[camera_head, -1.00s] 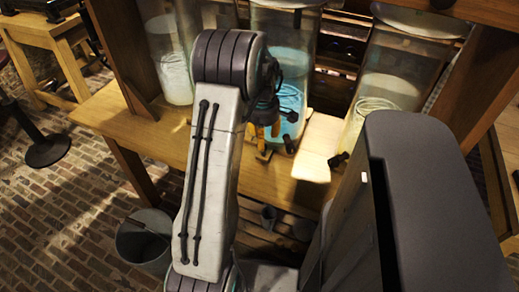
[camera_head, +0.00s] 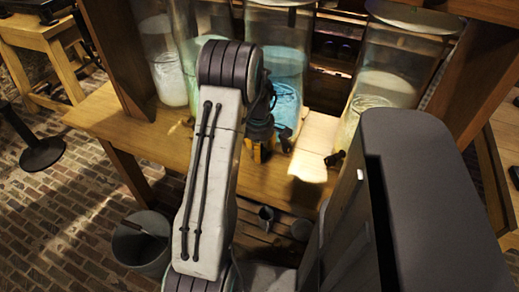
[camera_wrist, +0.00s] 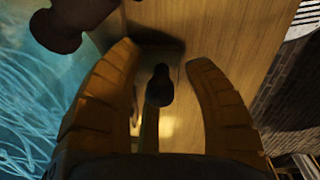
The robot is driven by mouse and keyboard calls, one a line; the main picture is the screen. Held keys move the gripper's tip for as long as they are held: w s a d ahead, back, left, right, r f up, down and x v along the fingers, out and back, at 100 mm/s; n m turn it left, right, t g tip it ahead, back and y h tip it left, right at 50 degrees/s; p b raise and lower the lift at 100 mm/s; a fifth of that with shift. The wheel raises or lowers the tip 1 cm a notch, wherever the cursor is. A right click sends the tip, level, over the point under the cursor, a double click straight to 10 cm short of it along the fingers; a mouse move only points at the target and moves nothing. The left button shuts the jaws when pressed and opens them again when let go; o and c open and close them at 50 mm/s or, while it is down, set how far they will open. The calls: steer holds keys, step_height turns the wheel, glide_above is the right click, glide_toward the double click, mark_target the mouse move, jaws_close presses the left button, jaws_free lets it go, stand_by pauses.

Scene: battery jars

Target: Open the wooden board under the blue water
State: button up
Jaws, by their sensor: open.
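The glass jar with blue water (camera_head: 288,92) stands on the wooden table, and its blue side also shows at the left of the wrist view (camera_wrist: 30,110). My gripper (camera_head: 260,155) is low at the front of this jar, partly hidden by my arm. In the wrist view my gripper (camera_wrist: 163,55) is open, with a small dark knob (camera_wrist: 159,86) between its two fingers and not gripped. The knob stands against a wooden surface (camera_wrist: 215,30); I cannot tell the board's outline there. A darker tap-like piece (camera_wrist: 60,28) is at the upper left.
A pale wooden patch or board (camera_head: 316,145) lies right of the blue jar, by a dark tap (camera_head: 335,158). A jar with yellowish water (camera_head: 375,95) stands right, a whitish jar (camera_head: 165,65) left. A bucket (camera_head: 140,245) stands on the brick floor.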

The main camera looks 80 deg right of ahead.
jaws_close()
steer(key=shift+a, duration=0.15)
stand_by(0.5)
